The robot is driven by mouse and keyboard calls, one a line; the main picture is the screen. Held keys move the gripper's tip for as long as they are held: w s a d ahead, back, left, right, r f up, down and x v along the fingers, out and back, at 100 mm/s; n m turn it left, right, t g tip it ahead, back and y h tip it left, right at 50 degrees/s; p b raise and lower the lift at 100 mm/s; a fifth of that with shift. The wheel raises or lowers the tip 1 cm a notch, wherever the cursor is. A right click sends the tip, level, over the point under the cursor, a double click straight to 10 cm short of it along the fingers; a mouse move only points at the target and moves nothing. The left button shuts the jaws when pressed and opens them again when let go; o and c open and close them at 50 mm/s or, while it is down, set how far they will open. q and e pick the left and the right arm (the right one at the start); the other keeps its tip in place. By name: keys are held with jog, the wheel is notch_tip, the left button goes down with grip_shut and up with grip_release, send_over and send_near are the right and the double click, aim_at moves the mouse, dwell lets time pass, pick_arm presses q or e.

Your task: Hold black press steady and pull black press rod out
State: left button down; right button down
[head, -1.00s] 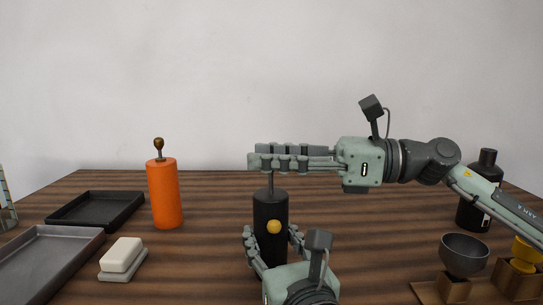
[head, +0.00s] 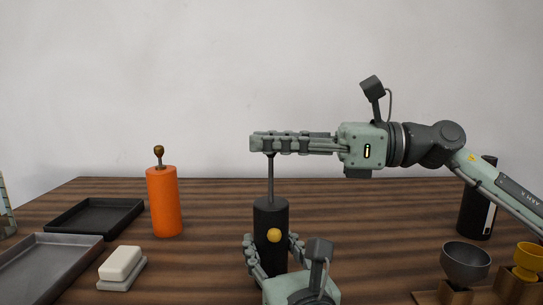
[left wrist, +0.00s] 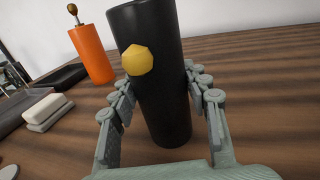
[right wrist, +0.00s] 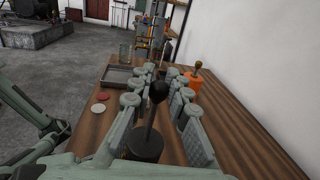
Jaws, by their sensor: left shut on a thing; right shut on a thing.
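The black press (head: 270,218) stands upright on the wooden table, a black cylinder with a yellow knob (head: 274,236) on its side. It also fills the middle of the left wrist view (left wrist: 155,85). My left gripper (head: 272,250) is shut around its body, fingers on both sides. The black press rod (head: 270,180) stands up out of the top, a long length of it showing. My right gripper (head: 268,143) is shut on the rod's upper end, high above the press. The rod's dark knob (right wrist: 158,92) shows between the fingers in the right wrist view.
An orange press (head: 164,202) stands at the left. Near it are a black tray (head: 95,232), a grey tray (head: 45,282) and a white block on a grey base (head: 122,265). A black bottle (head: 477,215), a dark cup (head: 465,262) and a yellow cup (head: 529,258) are at the right.

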pick_arm(q)
jog(key=shift+f, duration=0.25)
pick_arm(e)
jog(key=shift+d+r, duration=0.1)
jog(key=shift+r, duration=0.25)
jog(key=c, duration=1.8)
grip_release()
jog(key=o, duration=0.4)
jog(key=shift+f, duration=0.15)
jog(key=d, duration=0.4)
jog(key=s+d, duration=0.1)
jog(key=d, duration=0.7)
jog(key=shift+s, duration=0.35)
jog(key=shift+a, duration=0.1)
pick_arm(q)
jog(key=c, duration=0.7)
grip_release()
jog(key=shift+r, duration=0.15)
